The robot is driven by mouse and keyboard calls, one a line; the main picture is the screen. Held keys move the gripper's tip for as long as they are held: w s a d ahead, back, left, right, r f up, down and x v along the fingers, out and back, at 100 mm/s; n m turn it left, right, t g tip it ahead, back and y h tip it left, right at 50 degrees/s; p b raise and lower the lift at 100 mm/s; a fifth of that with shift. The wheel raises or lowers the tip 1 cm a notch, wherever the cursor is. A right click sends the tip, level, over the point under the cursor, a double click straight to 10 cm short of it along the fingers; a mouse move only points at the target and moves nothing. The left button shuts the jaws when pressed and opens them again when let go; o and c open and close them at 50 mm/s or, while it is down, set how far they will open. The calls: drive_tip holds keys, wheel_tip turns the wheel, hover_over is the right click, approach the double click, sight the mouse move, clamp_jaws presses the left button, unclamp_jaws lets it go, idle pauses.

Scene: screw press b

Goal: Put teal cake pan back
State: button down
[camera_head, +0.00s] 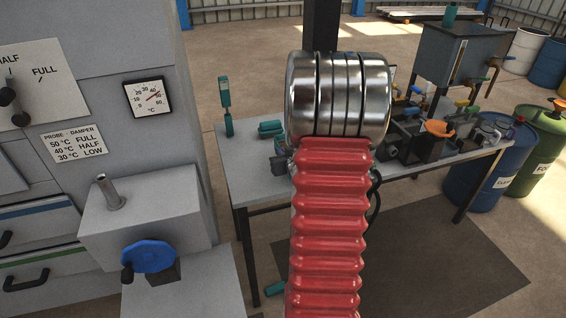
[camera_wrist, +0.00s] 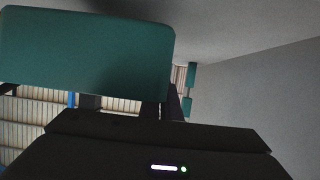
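No shape that I can surely call the teal cake pan shows. In the wrist view a large teal block (camera_wrist: 85,52) with rounded corners fills the upper left, close to the camera. I cannot tell whether it is the pan or whether my gripper holds it. Dark parts with a small white and green light lie below it; my fingertips cannot be made out. In the head view a low teal piece (camera_head: 270,128) lies on the grey table (camera_head: 248,180). My red bellows arm hides much of the middle, and my gripper does not show there.
A grey cabinet with a dial (camera_head: 149,96) and a blue handwheel (camera_head: 149,257) stands at the left. A tall teal piece (camera_head: 225,105) stands at the table's left corner. Valves and an orange funnel (camera_head: 438,128) crowd its right. Blue (camera_head: 490,170) and green drums stand beyond.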

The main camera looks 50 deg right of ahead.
drive_tip(key=shift+s+f, duration=0.1)
drive_tip(key=shift+f, duration=1.95)
drive_tip(key=c, duration=2)
unclamp_jaws()
drive_tip(key=shift+f, duration=0.1)
drive_tip(key=v, duration=1.2)
